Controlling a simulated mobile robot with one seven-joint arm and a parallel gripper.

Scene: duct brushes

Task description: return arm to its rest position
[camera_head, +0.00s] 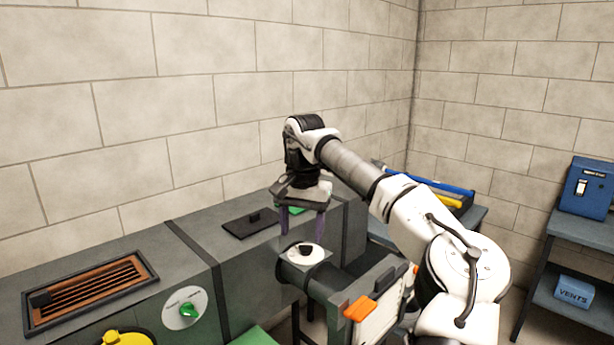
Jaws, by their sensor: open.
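My arm (345,164) reaches in from the lower right, bent at the elbow, white with dark joints. My gripper (302,222) points down over the right part of the grey duct bench. Its two purple-grey fingers are apart, with nothing seen between them. Just below the fingertips is a round white plate with a black knob (304,249) on a dark cylindrical stub. A gap seems to lie between the fingers and the knob, but I cannot tell how large.
The grey duct (190,255) holds an orange-brown grille (90,290), a green knob (187,310) and a black hatch plate (250,223). A panel with an orange clip (360,309) stands near my arm. A blue box (586,187) sits on the right shelf. Block walls close the back.

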